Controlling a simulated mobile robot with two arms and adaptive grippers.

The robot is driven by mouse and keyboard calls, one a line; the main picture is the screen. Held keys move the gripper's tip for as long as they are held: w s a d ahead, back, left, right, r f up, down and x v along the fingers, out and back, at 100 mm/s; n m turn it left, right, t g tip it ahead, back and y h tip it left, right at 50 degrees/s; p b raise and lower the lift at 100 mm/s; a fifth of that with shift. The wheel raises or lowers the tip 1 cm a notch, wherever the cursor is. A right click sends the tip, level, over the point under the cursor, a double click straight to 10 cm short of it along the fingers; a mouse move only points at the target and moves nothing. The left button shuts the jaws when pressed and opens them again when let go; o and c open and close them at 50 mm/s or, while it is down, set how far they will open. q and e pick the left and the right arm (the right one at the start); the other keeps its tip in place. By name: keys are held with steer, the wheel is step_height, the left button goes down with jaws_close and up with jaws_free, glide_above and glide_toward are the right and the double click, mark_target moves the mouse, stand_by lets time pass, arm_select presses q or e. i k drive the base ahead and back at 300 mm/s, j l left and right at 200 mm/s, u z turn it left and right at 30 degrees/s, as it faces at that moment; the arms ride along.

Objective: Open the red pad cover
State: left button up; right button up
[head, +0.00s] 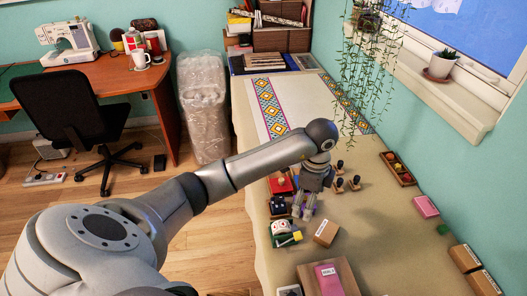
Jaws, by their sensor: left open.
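A small red case (281,184), which looks like the red pad, lies near the left edge of the long table. A small round light-coloured thing shows on it, and I cannot tell whether its cover is open or shut. My left arm reaches across from the left and passes over the area just behind it. My left gripper (304,205) points down, open and empty, a little in front and to the right of the red case. The gripper body partly hides the table there. My right gripper is not in view.
A dark blue case (278,206) sits left of the fingers. A white, red and green figure (284,233), a small cardboard box (326,233) and several stamps (354,183) stand nearby. The table's right middle is fairly clear.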

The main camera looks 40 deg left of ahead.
mark_target(279, 186)
steer(key=u, duration=1.1)
